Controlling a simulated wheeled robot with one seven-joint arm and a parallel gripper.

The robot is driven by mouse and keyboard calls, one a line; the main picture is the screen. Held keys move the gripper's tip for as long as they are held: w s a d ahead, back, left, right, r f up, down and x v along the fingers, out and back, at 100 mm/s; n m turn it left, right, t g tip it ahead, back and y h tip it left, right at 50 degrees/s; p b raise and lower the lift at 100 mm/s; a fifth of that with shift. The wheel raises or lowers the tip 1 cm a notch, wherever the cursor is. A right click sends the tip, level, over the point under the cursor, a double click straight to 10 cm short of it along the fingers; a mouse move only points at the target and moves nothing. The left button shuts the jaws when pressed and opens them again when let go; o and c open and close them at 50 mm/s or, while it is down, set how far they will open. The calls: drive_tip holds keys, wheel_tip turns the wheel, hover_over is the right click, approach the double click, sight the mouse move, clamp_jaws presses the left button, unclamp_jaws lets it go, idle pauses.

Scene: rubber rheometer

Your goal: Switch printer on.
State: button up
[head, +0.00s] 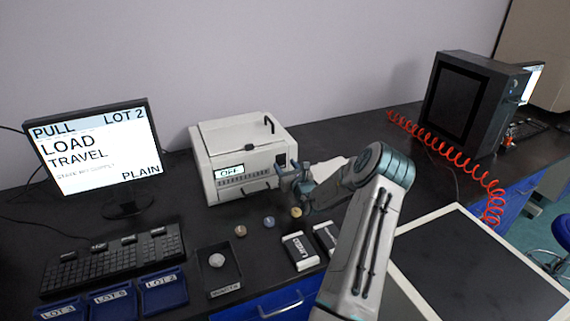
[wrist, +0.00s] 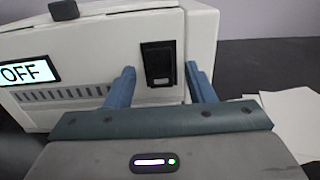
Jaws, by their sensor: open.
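The printer (head: 232,137) is a white box on the black bench, with a lid and a dark handle on top. Its small display (head: 229,170) reads OFF, and the display also shows in the wrist view (wrist: 28,71). A black rocker switch (wrist: 159,63) sits on the right of its front face; in the head view the switch (head: 281,159) is small and dark. My gripper (wrist: 162,85) is open and empty in front of the printer, its blue fingers on either side of the switch. I cannot tell whether a fingertip touches the face.
A monitor (head: 92,147) reading LOAD TRAVEL and a keyboard (head: 115,258) stand at left. Blue lot bins (head: 112,302), a black tray (head: 233,272) and several small discs lie in front. White paper (wrist: 292,112) lies right of the printer. A black machine (head: 463,100) with a red coiled hose stands at right.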

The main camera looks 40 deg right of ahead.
drive_tip(key=shift+w+d, duration=0.15)
drive_tip(key=shift+w, duration=0.5)
drive_tip(key=c, duration=1)
drive_tip(key=f+t+b, duration=0.1)
drive_tip(key=b, duration=0.2)
drive_tip(key=shift+t, duration=0.3)
drive_tip(key=shift+f+t+b, duration=0.1)
drive_tip(key=shift+t+b, duration=0.3)
drive_tip(key=shift+b, duration=0.85)
drive_tip(key=shift+t+b, duration=0.5)
drive_tip(key=shift+b, duration=0.2)
drive_tip(key=shift+r, duration=0.2)
drive_tip(key=o, duration=1)
drive_tip(key=shift+r, duration=0.1)
